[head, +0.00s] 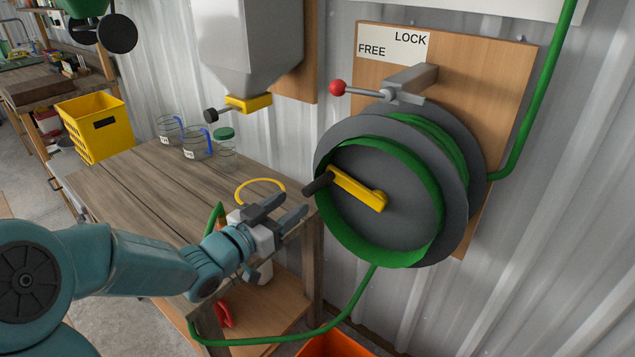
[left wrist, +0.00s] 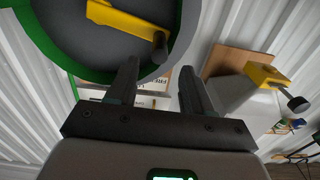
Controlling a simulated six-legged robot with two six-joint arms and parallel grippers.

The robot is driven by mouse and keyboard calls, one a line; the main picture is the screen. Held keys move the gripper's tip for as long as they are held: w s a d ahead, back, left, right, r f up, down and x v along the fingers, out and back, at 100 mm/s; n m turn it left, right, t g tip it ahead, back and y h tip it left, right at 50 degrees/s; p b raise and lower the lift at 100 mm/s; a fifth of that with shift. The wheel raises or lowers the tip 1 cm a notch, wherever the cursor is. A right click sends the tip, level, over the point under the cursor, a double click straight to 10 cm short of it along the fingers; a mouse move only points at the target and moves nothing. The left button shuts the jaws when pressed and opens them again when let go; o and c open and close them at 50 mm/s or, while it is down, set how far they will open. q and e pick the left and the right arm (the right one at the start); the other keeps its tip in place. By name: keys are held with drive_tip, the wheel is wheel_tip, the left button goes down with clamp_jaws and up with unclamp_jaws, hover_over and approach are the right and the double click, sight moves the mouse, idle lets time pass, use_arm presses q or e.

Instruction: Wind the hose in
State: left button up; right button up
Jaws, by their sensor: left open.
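The grey hose reel (head: 395,205) hangs on a wooden wall board, with green hose (head: 372,280) wound on it and a length looping down below. Its yellow crank (head: 358,190) points left and ends in a dark knob (head: 318,183). My left gripper (head: 293,208) is open and empty, just left of and below the knob, apart from it. In the left wrist view the crank (left wrist: 115,20) and knob (left wrist: 160,45) show beyond my open fingers (left wrist: 160,88). A red-ended lever (head: 338,88) above the reel points left, below the FREE side of the FREE/LOCK label (head: 393,44). My right gripper is out of view.
A wooden bench (head: 140,195) stands left of the reel, with jars (head: 197,143), a yellow ring (head: 260,188) and a yellow crate (head: 93,127). A grey hopper (head: 248,45) hangs above it. An orange container (head: 335,345) is below the reel.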

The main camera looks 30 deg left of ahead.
sight(317, 185)
use_arm(q)
drive_tip(key=w, duration=0.6)
drive_tip(key=w+p, duration=0.1)
drive_tip(key=w, duration=0.2)
drive_tip(key=shift+w+d, duration=0.35)
drive_tip(key=shift+d, duration=0.05)
clamp_jaws()
